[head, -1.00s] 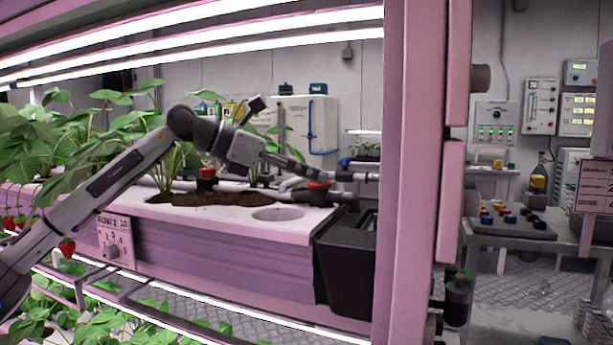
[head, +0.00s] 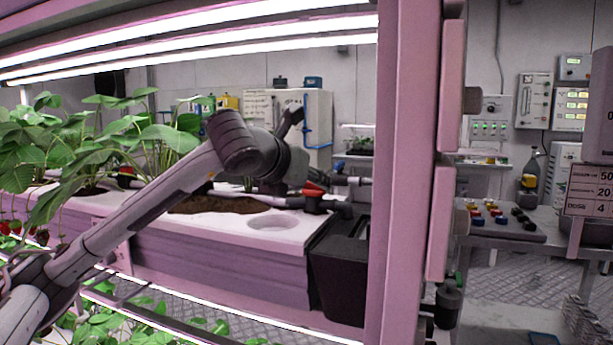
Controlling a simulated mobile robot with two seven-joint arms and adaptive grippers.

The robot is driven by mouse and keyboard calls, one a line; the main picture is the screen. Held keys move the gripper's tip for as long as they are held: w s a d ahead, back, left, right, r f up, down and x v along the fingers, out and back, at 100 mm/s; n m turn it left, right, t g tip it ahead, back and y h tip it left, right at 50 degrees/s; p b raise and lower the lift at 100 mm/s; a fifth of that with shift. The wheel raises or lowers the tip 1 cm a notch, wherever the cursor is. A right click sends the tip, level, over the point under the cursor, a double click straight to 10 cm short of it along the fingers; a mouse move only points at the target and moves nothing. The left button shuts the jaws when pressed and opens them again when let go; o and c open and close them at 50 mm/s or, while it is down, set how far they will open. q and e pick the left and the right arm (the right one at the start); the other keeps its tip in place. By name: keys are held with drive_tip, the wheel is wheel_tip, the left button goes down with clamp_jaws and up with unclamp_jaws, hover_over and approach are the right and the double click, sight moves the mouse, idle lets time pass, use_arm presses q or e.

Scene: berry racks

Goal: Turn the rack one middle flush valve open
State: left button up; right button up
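A red-handled valve (head: 314,189) sits on the grey pipe (head: 345,181) at the right end of the white planting trough (head: 215,226). Another small red part (head: 125,171) shows among the leaves at left; I cannot tell which valve is the middle one. My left arm reaches in from the lower left across the trough. My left gripper (head: 291,122) is mostly hidden behind its own wrist; one dark finger part sticks up, left of and above the red-handled valve in the picture. Contact with any valve cannot be seen. My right gripper is not in view.
A pink rack post (head: 405,180) stands right of the trough, with a black bin (head: 340,265) beside it. Strawberry plants (head: 60,160) crowd the left. Lit tubes (head: 200,45) hang above. A bench (head: 500,236) stands behind at right.

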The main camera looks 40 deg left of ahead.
use_arm(q)
drive_tip(key=shift+d+n+y, duration=0.15)
drive_tip(key=shift+n+y, duration=0.15)
drive_tip(key=shift+f, duration=0.1)
drive_tip(key=o, duration=1.2)
drive_tip(key=shift+c, duration=0.2)
drive_tip(key=v, duration=1.2)
drive_tip(key=shift+w, duration=0.1)
